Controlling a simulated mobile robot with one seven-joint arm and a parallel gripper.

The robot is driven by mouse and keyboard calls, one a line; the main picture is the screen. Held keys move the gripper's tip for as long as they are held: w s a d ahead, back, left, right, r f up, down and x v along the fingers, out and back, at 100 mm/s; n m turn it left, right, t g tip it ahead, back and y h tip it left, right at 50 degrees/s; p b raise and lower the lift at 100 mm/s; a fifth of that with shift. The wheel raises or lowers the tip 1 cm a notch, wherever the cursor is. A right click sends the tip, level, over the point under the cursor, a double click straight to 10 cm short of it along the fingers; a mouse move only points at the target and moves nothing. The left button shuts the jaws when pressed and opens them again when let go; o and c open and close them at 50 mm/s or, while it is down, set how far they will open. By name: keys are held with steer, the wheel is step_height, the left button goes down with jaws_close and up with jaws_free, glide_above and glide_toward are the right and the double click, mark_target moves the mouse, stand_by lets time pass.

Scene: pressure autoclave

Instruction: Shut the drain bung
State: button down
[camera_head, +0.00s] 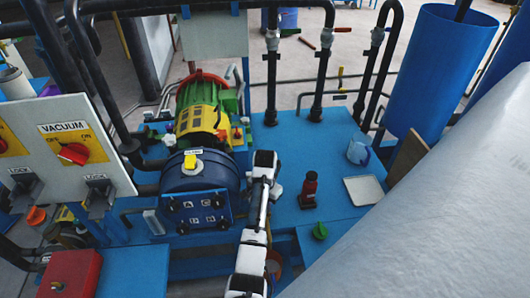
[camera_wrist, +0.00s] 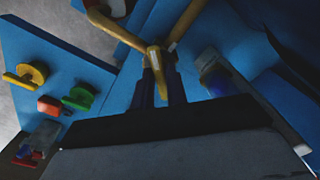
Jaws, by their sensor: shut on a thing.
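In the wrist view my gripper (camera_wrist: 160,70) has its two dark fingers close together around a narrow yellow handle (camera_wrist: 154,58). The handle stands between the fingertips, with tan bars (camera_wrist: 185,20) spreading out beyond it. I cannot tell whether this handle belongs to the drain bung, or whether the bung is seated. In the head view my white and black arm reaches up beside the front of the blue drum-shaped vessel (camera_head: 200,172); the fingertips and what they hold cannot be made out there.
The wrist view shows a yellow knob (camera_wrist: 30,73) and a green knob (camera_wrist: 78,97) on blue at left. In the head view a red and black bottle (camera_head: 309,190), a green knob (camera_head: 320,230) and a white tray (camera_head: 364,190) lie right of my arm. A control panel (camera_head: 60,135) stands left.

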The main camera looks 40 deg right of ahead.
steer(key=c, duration=1.4)
jaws_free()
step_height(320, 180, up, 6)
steer(key=shift+w+r+b, duration=0.15)
steer(key=shift+r+b, duration=0.05)
steer(key=shift+b, duration=0.3)
steer(key=shift+d+r, duration=0.15)
steer(key=shift+r, duration=0.4)
steer(key=shift+r+p, duration=0.5)
steer(key=shift+p, duration=0.05)
steer(key=shift+r, duration=2.7)
steer(key=shift+o, duration=0.4)
